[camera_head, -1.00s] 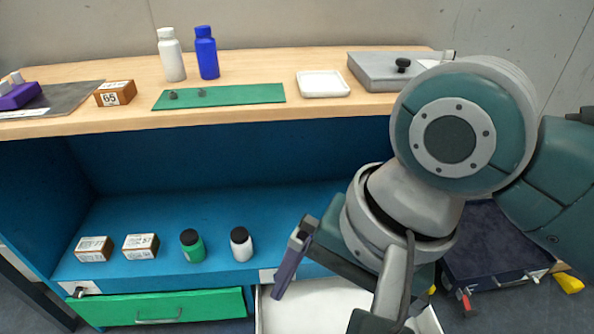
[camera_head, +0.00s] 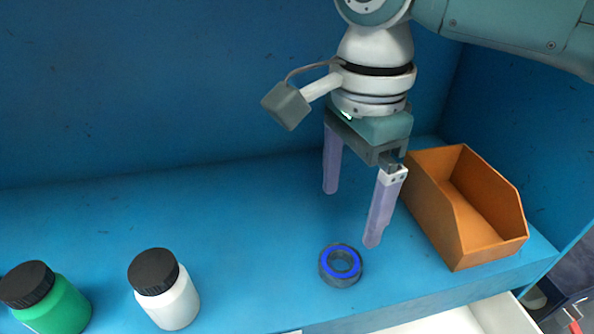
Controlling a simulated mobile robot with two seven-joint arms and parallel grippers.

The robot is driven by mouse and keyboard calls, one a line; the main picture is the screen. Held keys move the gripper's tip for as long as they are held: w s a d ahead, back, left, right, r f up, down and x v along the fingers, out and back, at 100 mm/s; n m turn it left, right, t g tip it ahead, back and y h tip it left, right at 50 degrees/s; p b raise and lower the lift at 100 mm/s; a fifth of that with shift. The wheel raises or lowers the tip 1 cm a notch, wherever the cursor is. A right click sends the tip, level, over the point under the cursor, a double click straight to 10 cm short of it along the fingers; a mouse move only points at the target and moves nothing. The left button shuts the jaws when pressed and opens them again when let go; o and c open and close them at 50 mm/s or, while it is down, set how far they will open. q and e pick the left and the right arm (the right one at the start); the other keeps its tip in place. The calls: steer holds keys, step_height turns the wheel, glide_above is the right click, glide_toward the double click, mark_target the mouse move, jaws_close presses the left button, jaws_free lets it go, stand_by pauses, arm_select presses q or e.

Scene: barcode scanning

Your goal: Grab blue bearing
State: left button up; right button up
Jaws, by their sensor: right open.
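The blue bearing (camera_head: 327,280) is a dark ring with a bright blue inner band. It lies flat near the front edge of the blue shelf. My right gripper (camera_head: 351,218) hangs fingers-down above the shelf, a little behind and above the bearing. Its two purple fingers are wide apart with nothing between them. The bearing is apart from the fingers. My left gripper is not in view.
An orange open bin (camera_head: 462,205) stands on the shelf just right of my right gripper. A white bottle (camera_head: 172,300) and a green bottle (camera_head: 58,310), both black-capped, stand at the front left. An open white drawer (camera_head: 468,322) is below. The shelf's middle is clear.

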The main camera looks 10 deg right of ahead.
steer(key=b, duration=0.4)
glide_above(341, 261)
steer(key=f, duration=0.5)
steer(key=shift+s+d, duration=0.15)
steer(key=shift+s, duration=0.05)
steer(key=shift+w+f, duration=0.15)
steer(key=shift+f, duration=0.3)
step_height(341, 261, down, 4)
steer(key=b, duration=0.5)
steer(key=shift+f, duration=0.2)
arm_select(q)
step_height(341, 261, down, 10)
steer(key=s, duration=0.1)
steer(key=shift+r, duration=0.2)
arm_select(e)
steer(key=shift+r, duration=0.1)
steer(key=shift+w, duration=0.1)
steer(key=shift+c, duration=0.6)
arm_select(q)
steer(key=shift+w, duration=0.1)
arm_select(e)
steer(key=c, duration=1.4)
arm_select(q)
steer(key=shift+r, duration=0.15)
arm_select(e)
steer(key=shift+r, duration=0.1)
steer(key=shift+c, duration=0.2)
